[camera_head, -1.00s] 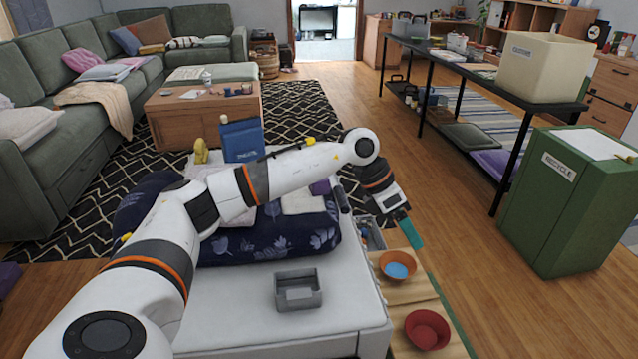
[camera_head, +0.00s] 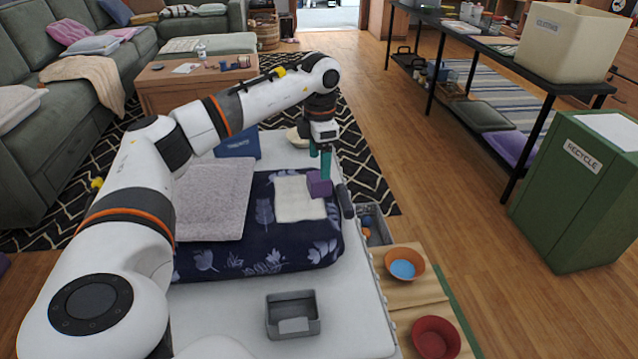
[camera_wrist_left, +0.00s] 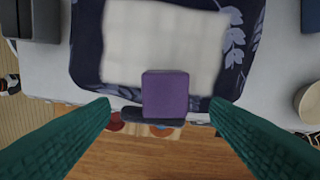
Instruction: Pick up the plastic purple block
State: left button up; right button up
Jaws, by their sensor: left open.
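The plastic purple block (camera_head: 319,184) rests at the edge of a cream cloth on the dark blue patterned bedding. In the left wrist view the block (camera_wrist_left: 165,95) sits in the middle, between and beyond the two fingers. My left gripper (camera_head: 320,166) is open, its green fingers pointing down at the block in the head view. Its fingers also show in the left wrist view (camera_wrist_left: 157,122), wide apart with nothing between their tips. I cannot tell whether a finger touches the block. My right gripper is not in view.
A dark object (camera_head: 345,201) lies beside the block at the bedding's edge. A grey open box (camera_head: 293,331) stands in front. An orange bowl (camera_head: 418,265) and a red bowl (camera_head: 458,341) stand to the right. A green recycle bin (camera_head: 567,215) stands farther right, with clear floor between.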

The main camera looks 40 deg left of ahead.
aim_at(319, 176)
pick_arm(q)
jog(key=f, duration=0.7)
jog(key=shift+w+a+f+b, duration=0.15)
jog(key=shift+a+b, duration=0.1)
jog(key=shift+b, duration=0.15)
jog(key=c, duration=1.1)
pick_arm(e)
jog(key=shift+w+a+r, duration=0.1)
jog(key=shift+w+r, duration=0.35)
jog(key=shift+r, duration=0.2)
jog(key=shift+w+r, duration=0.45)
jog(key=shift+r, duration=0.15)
